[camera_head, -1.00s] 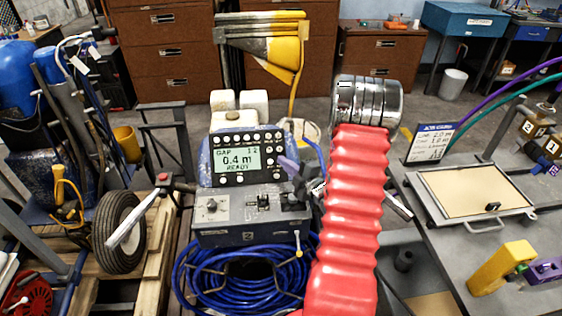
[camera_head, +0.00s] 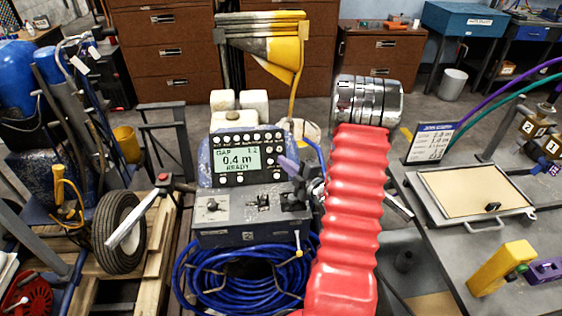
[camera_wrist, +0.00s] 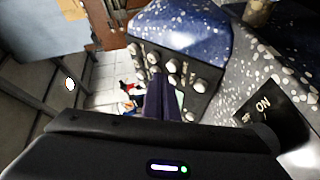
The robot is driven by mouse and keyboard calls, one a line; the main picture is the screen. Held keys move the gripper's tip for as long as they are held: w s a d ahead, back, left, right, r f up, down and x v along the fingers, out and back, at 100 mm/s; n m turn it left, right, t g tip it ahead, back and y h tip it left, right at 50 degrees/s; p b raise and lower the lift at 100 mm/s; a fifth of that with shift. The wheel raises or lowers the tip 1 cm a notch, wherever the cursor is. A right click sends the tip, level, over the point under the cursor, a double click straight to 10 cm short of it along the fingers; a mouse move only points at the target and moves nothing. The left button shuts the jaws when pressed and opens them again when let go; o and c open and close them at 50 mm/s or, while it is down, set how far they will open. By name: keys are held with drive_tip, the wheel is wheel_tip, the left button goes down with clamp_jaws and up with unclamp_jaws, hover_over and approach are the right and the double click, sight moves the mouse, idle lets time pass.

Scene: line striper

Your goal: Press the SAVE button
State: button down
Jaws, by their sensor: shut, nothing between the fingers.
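The control panel (camera_head: 203,166) of the line striper has a lit screen (camera_head: 237,160) reading "GAP", "0.4 m" and "READY". Round white buttons (camera_head: 238,138) sit above, right of and below the screen. Their labels are too small to read, so I cannot tell which is SAVE. My gripper (camera_head: 286,164) has purple fingers, shut and empty, at the panel's right edge near the right-hand buttons. In the wrist view the shut fingers (camera_wrist: 161,97) overlap the dark button panel (camera_wrist: 143,58); I cannot tell whether they touch a button.
Below the panel is a grey box with levers (camera_head: 253,212), above a coiled blue hose (camera_head: 235,270). My red arm fills the space to the right. A table with a framed board (camera_head: 470,190) and a yellow block (camera_head: 500,268) stands at right. A wheel (camera_head: 119,233) is at left.

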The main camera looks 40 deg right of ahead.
idle(0.4)
drive_tip(key=shift+w+d+f, duration=0.2)
drive_tip(key=shift+w, duration=0.1)
drive_tip(key=shift+w+d+f, duration=0.15)
drive_tip(key=shift+w+f, duration=0.1)
drive_tip(key=shift+f, duration=0.1)
idle(1.0)
idle(0.4)
drive_tip(key=shift+s+a+r, duration=0.35)
drive_tip(key=shift+s+r, duration=0.15)
drive_tip(key=shift+r, duration=0.15)
drive_tip(key=s+a+r, duration=0.2)
drive_tip(key=s+r, duration=0.1)
drive_tip(key=shift+r, duration=0.25)
idle(0.5)
idle(1.6)
